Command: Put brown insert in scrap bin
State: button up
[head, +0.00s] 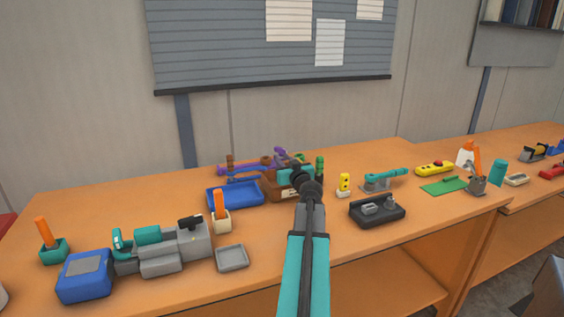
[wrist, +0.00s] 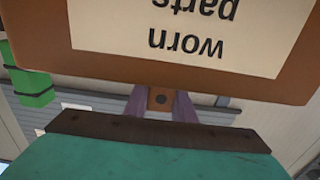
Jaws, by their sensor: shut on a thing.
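A brown bin (head: 272,190) with a pale label stands behind my arm in the head view. In the wrist view the brown bin wall (wrist: 290,85) fills the top, and its upside-down label (wrist: 190,40) reads "worn parts". My gripper (wrist: 160,103) shows two purplish fingers shut on a small brown insert (wrist: 160,92) with a dark hole. The insert appears close to the bin's wall; whether it is over the opening, I cannot tell. In the head view my gripper (head: 294,173) is at the bin, and the insert is hidden there.
A blue tray (head: 236,207) stands left of the bin. Purple racks (head: 240,168) lie behind it. A green cylinder (head: 320,166) and a yellow bottle (head: 344,185) stand to the right. A black tray (head: 377,222) lies at the right front.

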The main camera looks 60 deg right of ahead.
jog(key=shift+f+b, duration=0.4)
jog(key=shift+b, duration=0.3)
jog(key=o, duration=1.1)
jog(key=shift+c, duration=0.2)
jog(key=shift+r+p, duration=0.25)
jog(key=shift+p, duration=0.15)
send_near(287, 164)
jog(key=x, duration=0.5)
jog(key=shift+w, duration=0.15)
jog(key=shift+f+b, duration=0.1)
jog(key=shift+b, duration=0.75)
